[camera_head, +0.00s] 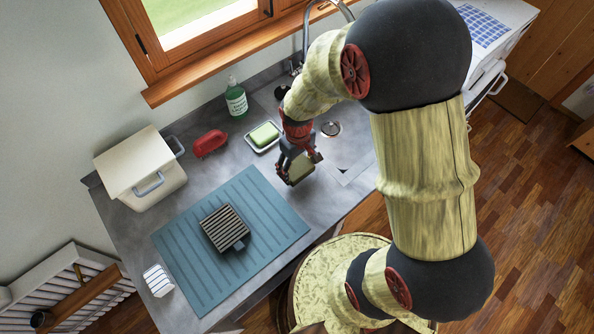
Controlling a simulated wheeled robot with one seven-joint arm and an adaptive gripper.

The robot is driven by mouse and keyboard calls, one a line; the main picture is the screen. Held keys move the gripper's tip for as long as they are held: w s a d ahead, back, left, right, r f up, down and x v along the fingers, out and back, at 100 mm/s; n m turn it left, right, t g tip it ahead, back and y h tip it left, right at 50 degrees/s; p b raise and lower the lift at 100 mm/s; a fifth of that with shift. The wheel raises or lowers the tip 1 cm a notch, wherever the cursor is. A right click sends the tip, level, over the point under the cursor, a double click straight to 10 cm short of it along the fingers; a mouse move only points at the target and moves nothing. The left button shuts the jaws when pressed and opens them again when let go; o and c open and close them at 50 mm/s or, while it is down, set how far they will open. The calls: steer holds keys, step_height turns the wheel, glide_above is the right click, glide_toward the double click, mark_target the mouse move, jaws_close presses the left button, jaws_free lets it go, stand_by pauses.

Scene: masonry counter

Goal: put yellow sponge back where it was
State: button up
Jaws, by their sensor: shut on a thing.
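My gripper (297,169) is above the grey counter, to the right of the blue mat and in front of the small white dish. It is shut on a dull yellow block, the yellow sponge (299,173), which is partly hidden by the fingers. The sponge seems to be held clear of the counter, but its exact height is hard to tell.
A white dish (250,148) holds a green bar (264,134). A green bottle (236,99), a red object (209,142) and a white lidded box (139,165) stand behind. A ribbed dark block (225,227) sits on the blue mat (185,265). A white item (157,280) lies front left.

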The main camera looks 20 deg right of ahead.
mark_target(297, 171)
steer(key=shift+w+f, duration=0.15)
steer(key=shift+f, duration=0.05)
steer(key=shift+w+f, duration=0.15)
steer(key=shift+f, duration=1.5)
steer(key=shift+b, duration=0.3)
steer(key=shift+f, duration=0.2)
steer(key=o, duration=1.4)
steer(key=shift+o, duration=0.2)
steer(key=shift+r, duration=0.15)
